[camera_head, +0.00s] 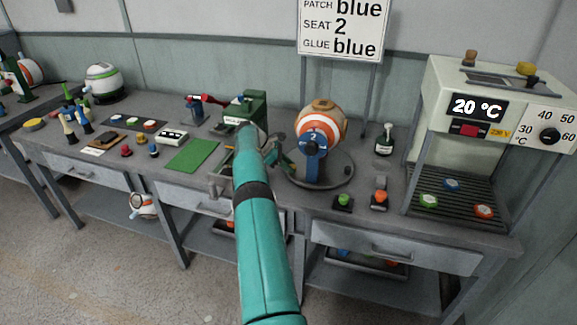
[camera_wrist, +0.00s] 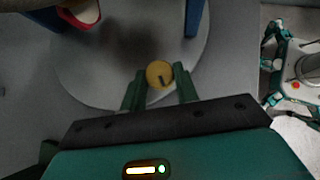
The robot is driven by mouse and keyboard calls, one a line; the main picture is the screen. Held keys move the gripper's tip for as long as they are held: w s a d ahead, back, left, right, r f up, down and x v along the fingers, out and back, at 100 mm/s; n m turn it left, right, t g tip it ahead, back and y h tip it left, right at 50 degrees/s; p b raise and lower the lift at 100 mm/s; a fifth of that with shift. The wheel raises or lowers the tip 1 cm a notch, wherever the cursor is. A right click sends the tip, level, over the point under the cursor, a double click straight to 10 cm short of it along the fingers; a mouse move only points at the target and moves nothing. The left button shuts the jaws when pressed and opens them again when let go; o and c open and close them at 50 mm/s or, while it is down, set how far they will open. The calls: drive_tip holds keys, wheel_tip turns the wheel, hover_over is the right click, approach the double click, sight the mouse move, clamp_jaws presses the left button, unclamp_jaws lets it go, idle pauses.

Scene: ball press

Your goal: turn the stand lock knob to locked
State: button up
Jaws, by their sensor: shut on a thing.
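The stand lock knob (camera_wrist: 159,74) is a small round yellow knob with a dark mark on its face, low at the near edge of the grey round stand base. My gripper (camera_wrist: 160,80) has its two green fingers on either side of the knob and is shut on it. In the head view my gripper (camera_head: 282,158) is at the left side of the stand base (camera_head: 338,181); the knob cannot be made out there. The orange and white ball (camera_head: 323,112) sits above the base in the blue stand (camera_head: 315,162).
A green button (camera_head: 343,200) and an orange button (camera_head: 379,198) stand in front of the base. A green mat (camera_head: 193,156) and a green press (camera_head: 246,108) are to the left.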

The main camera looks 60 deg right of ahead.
drive_tip(key=o, duration=1)
wheel_tip(320, 180, up, 4)
drive_tip(key=shift+a+f, duration=0.15)
drive_tip(key=shift+f, duration=0.05)
drive_tip(key=shift+s+a+r, duration=0.2)
drive_tip(key=shift+a+r, duration=0.1)
drive_tip(key=shift+r, duration=0.15)
drive_tip(key=s+a+r, duration=0.2)
drive_tip(key=a, duration=0.1)
drive_tip(key=s+a+r, duration=0.2)
drive_tip(key=a+r, duration=0.1)
drive_tip(key=a, duration=0.1)
drive_tip(key=s+a+r, duration=0.2)
drive_tip(key=a+r, duration=0.1)
drive_tip(key=a, duration=0.1)
drive_tip(key=shift+a+r, duration=0.2)
drive_tip(key=shift+a, duration=0.05)
